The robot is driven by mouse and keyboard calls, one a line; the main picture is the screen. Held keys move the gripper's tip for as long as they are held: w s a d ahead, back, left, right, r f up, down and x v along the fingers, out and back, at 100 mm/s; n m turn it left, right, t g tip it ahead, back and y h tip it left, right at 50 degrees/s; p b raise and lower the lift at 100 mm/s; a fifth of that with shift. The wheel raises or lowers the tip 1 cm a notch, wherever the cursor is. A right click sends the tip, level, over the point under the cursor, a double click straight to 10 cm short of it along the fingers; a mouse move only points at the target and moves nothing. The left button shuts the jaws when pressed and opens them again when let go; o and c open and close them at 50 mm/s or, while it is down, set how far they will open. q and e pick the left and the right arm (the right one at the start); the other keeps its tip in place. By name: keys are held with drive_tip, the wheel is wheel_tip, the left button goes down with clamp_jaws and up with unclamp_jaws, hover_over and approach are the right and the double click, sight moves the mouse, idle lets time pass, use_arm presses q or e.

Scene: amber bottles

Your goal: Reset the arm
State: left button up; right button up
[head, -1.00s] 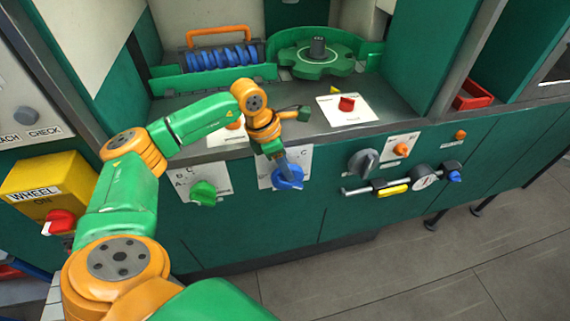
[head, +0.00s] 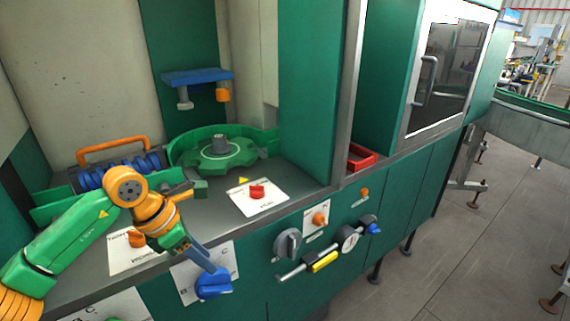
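My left arm comes in from the left in green and orange segments. My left gripper (head: 207,263) points down and to the right at the blue knob (head: 213,284) on the machine's front panel. Its fingertips are at or just above the knob; I cannot tell whether they touch it or are open. My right gripper is not in view.
A green star wheel (head: 219,153) and a blue screw feeder (head: 118,171) stand behind. A grey knob (head: 288,244) and a gauge (head: 349,238) are right of the blue knob. Floor at right is open.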

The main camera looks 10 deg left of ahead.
use_arm(q)
drive_tip(key=d+r+h, duration=0.1)
drive_tip(key=d+h, duration=0.6)
drive_tip(key=d, duration=0.9)
drive_tip(key=w+d+r+n+t+h, duration=0.2)
drive_tip(key=d+r+n+t+h, duration=0.6)
drive_tip(key=r+n, duration=0.25)
drive_tip(key=a+f+n+t+y, duration=0.5)
drive_tip(key=a+f+n+y, duration=1.15)
drive_tip(key=n, duration=0.95)
drive_tip(key=s+d+f+n+g+y, duration=0.1)
drive_tip(key=s+f+n+g, duration=0.2)
drive_tip(key=s+f+g, duration=0.45)
drive_tip(key=s+d+f+n+g+y, duration=0.1)
drive_tip(key=s+f+n+g, duration=0.2)
drive_tip(key=s+f+g, duration=0.7)
drive_tip(key=s+f+t, duration=0.2)
drive_tip(key=f, duration=0.6)
drive_tip(key=s+f+t, duration=0.2)
drive_tip(key=s+f, duration=0.1)
drive_tip(key=f, duration=0.4)
drive_tip(key=s+a+f+g, duration=0.1)
drive_tip(key=s+a+f, duration=0.1)
drive_tip(key=s+f, duration=0.7)
drive_tip(key=s, duration=0.2)
drive_tip(key=shift+s+a+f, duration=0.3)
drive_tip(key=shift+a+f, duration=0.1)
